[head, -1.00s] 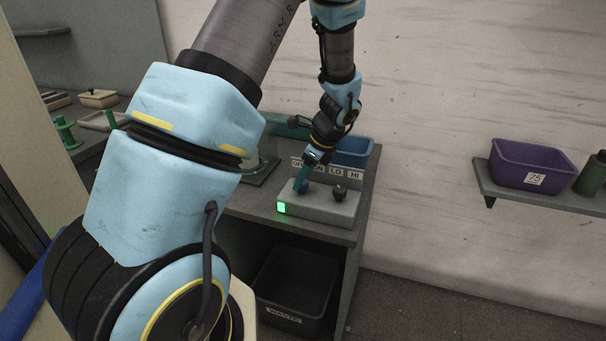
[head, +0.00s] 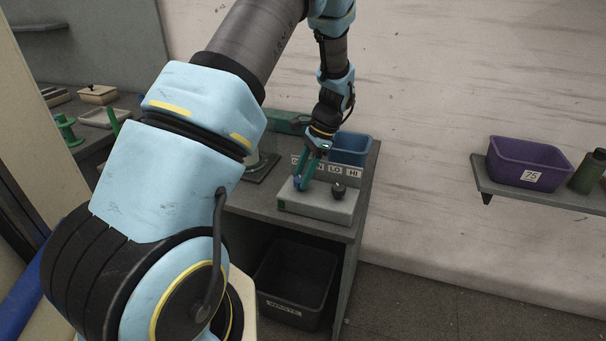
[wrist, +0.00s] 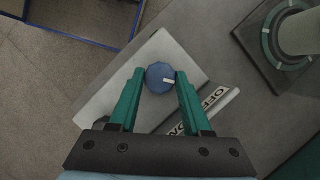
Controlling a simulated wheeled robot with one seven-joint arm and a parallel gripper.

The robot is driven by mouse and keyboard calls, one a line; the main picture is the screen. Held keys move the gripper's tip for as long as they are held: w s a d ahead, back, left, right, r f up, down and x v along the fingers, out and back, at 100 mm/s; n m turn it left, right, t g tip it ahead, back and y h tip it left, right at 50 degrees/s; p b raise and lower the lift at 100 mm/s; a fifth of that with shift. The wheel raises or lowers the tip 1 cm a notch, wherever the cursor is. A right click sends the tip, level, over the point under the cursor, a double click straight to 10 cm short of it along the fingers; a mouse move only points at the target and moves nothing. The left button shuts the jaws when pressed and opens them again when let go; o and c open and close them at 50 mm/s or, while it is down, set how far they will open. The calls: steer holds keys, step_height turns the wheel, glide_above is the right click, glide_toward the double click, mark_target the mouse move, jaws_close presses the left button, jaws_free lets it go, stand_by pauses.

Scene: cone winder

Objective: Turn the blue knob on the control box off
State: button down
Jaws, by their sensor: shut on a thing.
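The grey control box (head: 318,208) stands on the bench, with its blue knob (wrist: 158,73) on the left and a black knob (head: 338,190) on the right. My gripper (wrist: 159,77) is shut on the blue knob, its green fingers on either side. In the wrist view the knob's white mark points right, roughly toward the OFF label (wrist: 214,97). In the head view my gripper (head: 299,182) partly covers the blue knob and the OFF/ON label.
A blue bin (head: 350,148) stands behind the box. A round post on a square plate (wrist: 272,52) stands beside it. The waste bin (head: 292,290) is under the bench. A purple bin (head: 525,165) sits on the right wall shelf.

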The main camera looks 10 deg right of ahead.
steer(key=shift+n, duration=0.4)
steer(key=shift+c, duration=1.8)
jaws_free()
steer(key=b+v, duration=0.3)
steer(key=v, duration=0.7)
steer(key=shift+w+r, duration=0.15)
steer(key=shift+r, duration=0.25)
steer(key=shift+d, duration=0.1)
steer(key=s+a+n+t+h, duration=0.1)
steer(key=s+a+n+h, duration=0.1)
steer(key=s+a+n, duration=0.4)
steer(key=s+a+n+t+h, duration=0.1)
steer(key=s+a+n, duration=0.6)
steer(key=a, duration=0.8)
steer(key=shift+s+r+t+h, duration=0.25)
steer(key=shift+s+h, duration=0.55)
steer(key=shift+s, duration=0.45)
